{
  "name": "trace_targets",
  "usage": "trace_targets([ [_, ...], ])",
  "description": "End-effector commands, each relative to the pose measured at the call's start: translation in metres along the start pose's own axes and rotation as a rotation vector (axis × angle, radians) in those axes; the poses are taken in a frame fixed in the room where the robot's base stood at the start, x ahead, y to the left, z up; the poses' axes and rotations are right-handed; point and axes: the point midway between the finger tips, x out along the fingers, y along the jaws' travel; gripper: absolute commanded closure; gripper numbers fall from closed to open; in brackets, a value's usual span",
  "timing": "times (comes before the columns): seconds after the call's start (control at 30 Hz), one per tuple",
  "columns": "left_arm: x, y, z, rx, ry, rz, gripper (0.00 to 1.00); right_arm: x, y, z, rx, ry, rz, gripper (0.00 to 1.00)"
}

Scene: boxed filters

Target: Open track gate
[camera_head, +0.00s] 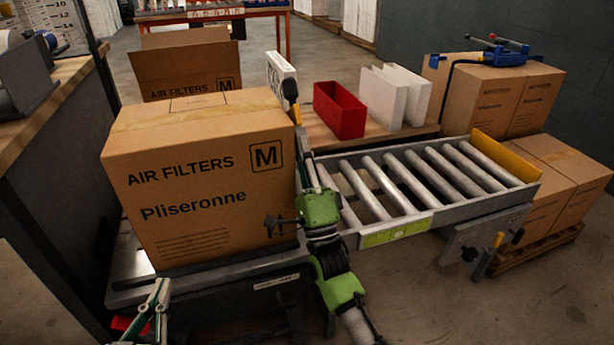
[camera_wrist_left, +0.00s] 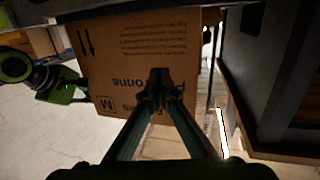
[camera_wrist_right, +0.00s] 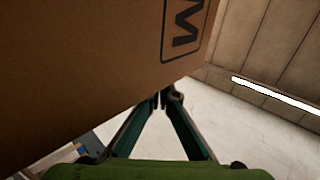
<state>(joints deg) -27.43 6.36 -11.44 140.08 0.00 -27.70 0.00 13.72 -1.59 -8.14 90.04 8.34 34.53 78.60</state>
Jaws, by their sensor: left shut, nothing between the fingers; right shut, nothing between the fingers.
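A large cardboard box (camera_head: 200,190) marked AIR FILTERS M sits on a dark platform (camera_head: 220,272) at the left end of the roller track (camera_head: 440,175). An upright black and yellow handle-like part (camera_head: 294,105) rises at the box's right edge, by the track's near end; I cannot tell if it is the gate's handle. My right gripper (camera_head: 304,158) is shut and empty, pointing up between box and rollers. The box (camera_wrist_right: 90,60) is close beside its fingers in the right wrist view. My left gripper (camera_head: 160,288) is shut and empty, low in front of the platform.
A yellow plate (camera_head: 492,157) closes the track's far end. A yellow-handled lever (camera_head: 488,258) hangs below the track. A red bin (camera_head: 339,110) and white filters (camera_head: 395,96) stand behind the rollers. Stacked boxes (camera_head: 550,175) are at right. Floor in front of the track is clear.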

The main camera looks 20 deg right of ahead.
Motion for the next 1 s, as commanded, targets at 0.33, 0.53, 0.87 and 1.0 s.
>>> trace_targets([
  [0.33,-0.034,-0.012,0.084,0.002,-0.425,-0.026,1.0,0.011,-0.004,0.0,0.0,-0.002,0.045,1.0],
  [0.53,-0.071,-0.018,0.126,-0.001,-0.669,-0.041,1.0,0.016,-0.006,0.001,0.001,-0.002,0.07,1.0],
  [0.87,-0.127,-0.023,0.164,-0.009,-0.942,-0.057,1.0,0.02,-0.006,0.001,0.001,-0.004,0.098,1.0],
  [1.0,-0.131,-0.024,0.167,-0.009,-0.96,-0.058,1.0,0.019,-0.005,0.001,0.001,-0.004,0.1,1.0],
])
